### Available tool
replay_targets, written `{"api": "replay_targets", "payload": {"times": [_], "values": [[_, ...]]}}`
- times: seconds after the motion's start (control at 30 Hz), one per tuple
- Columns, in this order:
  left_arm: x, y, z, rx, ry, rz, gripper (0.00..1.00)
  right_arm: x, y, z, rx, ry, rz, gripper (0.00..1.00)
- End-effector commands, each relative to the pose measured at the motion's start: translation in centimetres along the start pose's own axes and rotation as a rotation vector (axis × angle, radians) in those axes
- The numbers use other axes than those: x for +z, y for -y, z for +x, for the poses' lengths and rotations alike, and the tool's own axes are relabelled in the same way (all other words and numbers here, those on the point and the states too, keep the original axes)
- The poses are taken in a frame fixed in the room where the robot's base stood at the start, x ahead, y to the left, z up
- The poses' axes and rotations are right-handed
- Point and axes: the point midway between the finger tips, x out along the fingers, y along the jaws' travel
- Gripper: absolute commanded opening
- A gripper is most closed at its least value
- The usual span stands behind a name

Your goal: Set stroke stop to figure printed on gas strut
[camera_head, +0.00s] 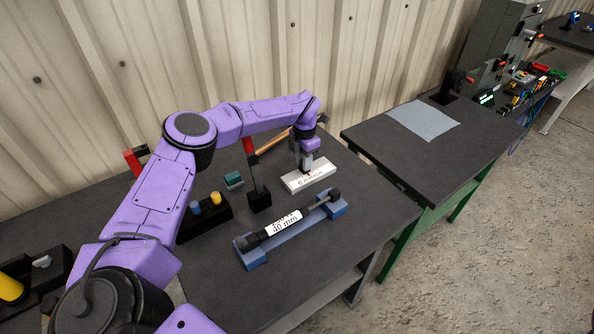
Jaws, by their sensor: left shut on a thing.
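The gas strut (318,205) lies across a blue cradle (254,260) on the dark bench. Its white label (284,222) shows a lower line ending in "0 mm"; its first digit looks like a 3 but is small, and the upper line is only partly legible. Behind it lies a white block with small print and a scale, the stroke stop (321,175). My left gripper (307,171) points down at the block's top and is shut on a small part there, seemingly its slider. The fingers mostly hide that part, and the scale reading is too small to tell. My right gripper is out of view.
A black holder (205,220) with blue and yellow pieces and a teal block (233,180) are further left. A hammer (273,142) lies behind. A second bench (425,150) stands at right across a gap.

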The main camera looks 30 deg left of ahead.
Motion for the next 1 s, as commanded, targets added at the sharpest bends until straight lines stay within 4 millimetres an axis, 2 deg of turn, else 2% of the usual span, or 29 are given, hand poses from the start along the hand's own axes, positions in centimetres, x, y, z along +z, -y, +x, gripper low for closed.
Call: {"api": "replay_targets", "payload": {"times": [0.27,0.3,0.37,0.63,0.73,1.0], "values": [[0.1,0.0,-0.2,-0.001,0.001,-0.001,0.00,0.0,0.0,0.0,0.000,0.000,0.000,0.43],[0.1,0.0,-0.2,-0.001,0.001,-0.001,0.36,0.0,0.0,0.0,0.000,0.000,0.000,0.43],[0.1,0.0,-0.2,-0.001,0.001,0.000,0.52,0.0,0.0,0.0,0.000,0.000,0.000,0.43],[0.1,0.1,-0.1,-0.001,0.000,0.000,0.52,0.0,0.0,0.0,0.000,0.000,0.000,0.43],[0.1,0.0,-0.8,-0.001,0.002,0.001,0.52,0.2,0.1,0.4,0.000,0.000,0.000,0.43],[0.2,0.0,-6.9,0.001,0.004,0.000,0.52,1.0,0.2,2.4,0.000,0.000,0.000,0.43]]}}
